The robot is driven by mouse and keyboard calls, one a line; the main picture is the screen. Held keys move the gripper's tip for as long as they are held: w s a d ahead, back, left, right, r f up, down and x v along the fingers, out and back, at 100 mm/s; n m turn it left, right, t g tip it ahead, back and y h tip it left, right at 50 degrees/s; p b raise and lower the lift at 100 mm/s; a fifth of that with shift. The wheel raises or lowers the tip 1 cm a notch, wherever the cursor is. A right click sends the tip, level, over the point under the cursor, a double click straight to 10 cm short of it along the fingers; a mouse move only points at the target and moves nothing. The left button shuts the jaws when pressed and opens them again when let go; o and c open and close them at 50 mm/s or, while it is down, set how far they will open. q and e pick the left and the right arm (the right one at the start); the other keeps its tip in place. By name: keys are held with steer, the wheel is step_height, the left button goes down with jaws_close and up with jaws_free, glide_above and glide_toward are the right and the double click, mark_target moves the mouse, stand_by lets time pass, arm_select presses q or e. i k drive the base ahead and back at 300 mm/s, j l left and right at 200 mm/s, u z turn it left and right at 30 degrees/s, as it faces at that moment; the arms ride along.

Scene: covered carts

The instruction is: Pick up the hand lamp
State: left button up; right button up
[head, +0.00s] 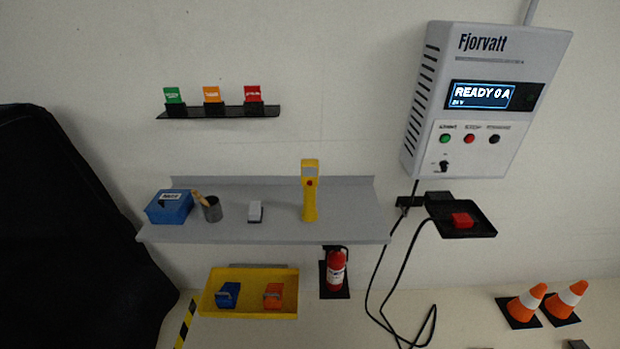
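The hand lamp (310,192) is yellow with a grey lamp head at the top and a red button below it. It stands upright on the grey wall shelf (280,226), right of the shelf's middle. Nothing touches it. Neither of my grippers shows in the head view.
The shelf also holds a blue box (170,207), a grey cup (211,210) with a brush-like item and a small grey-white block (255,212). Below are a yellow tray (250,275) and a fire extinguisher (336,270). A charger (485,100) with hanging cables is at right; a black cover (70,230) fills the left.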

mark_target(309, 168)
steer(key=i, duration=0.95)
